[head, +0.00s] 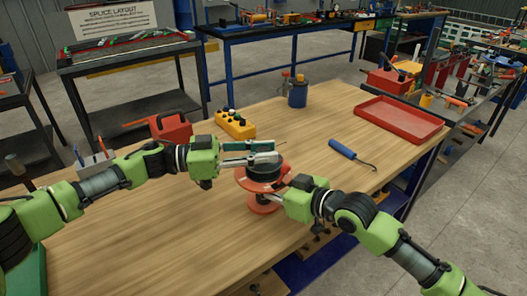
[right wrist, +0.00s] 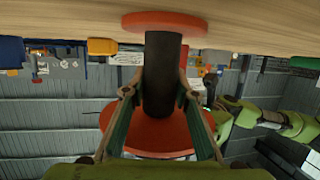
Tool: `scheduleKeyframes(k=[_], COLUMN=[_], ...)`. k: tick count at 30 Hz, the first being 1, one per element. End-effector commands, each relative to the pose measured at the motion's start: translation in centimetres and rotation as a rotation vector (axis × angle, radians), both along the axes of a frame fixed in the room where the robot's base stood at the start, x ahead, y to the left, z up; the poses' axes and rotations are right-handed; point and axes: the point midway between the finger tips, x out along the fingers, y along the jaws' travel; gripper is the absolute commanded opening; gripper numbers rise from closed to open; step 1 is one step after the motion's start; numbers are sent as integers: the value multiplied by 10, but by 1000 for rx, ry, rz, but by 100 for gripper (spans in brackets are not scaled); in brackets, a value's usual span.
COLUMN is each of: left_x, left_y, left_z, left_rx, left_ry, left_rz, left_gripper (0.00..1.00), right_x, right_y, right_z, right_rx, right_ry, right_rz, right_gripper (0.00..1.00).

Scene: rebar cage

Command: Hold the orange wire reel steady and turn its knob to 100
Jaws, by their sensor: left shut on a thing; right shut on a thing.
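The orange wire reel (head: 242,178) stands upright near the middle of the wooden table, with a wide upper disc and a smaller base disc. In the right wrist view, which is upside down, its dark core (right wrist: 163,70) runs between the orange discs. My right gripper (right wrist: 156,92) is shut on this core, one finger on each side; in the head view it reaches in from the right, below the upper disc. My left gripper (head: 262,156) is shut at the reel's top, from the left. The knob is hidden between its fingers, and no dial number is readable.
A yellow button box (head: 235,125) and a red container (head: 171,130) stand behind my left arm. A blue-handled hook tool (head: 350,153) lies to the right, before a red tray (head: 400,120). A blue jar (head: 298,94) stands at the back.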

Motion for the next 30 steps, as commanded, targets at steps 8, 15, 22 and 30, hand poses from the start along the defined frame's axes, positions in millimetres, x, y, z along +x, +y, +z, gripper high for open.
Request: scheduleKeyframes(k=[8, 15, 22, 30], left_x=[2, 1, 1, 1], left_y=[0, 1, 1, 1], left_z=[1, 0, 0, 0], left_rx=[0, 1, 1, 1], left_ry=[-1, 0, 1, 1], left_rz=[-107, -128, -127, -129], left_gripper=[2, 2, 34, 41], right_x=[-1, -1, -1, -1], right_y=[1, 1, 1, 1], right_z=[-1, -1, -1, -1], right_rx=[-1, -1, -1, -1], right_ry=[2, 2, 2, 2], right_rz=[2, 2, 2, 2], right_gripper=[0, 0, 0, 0])
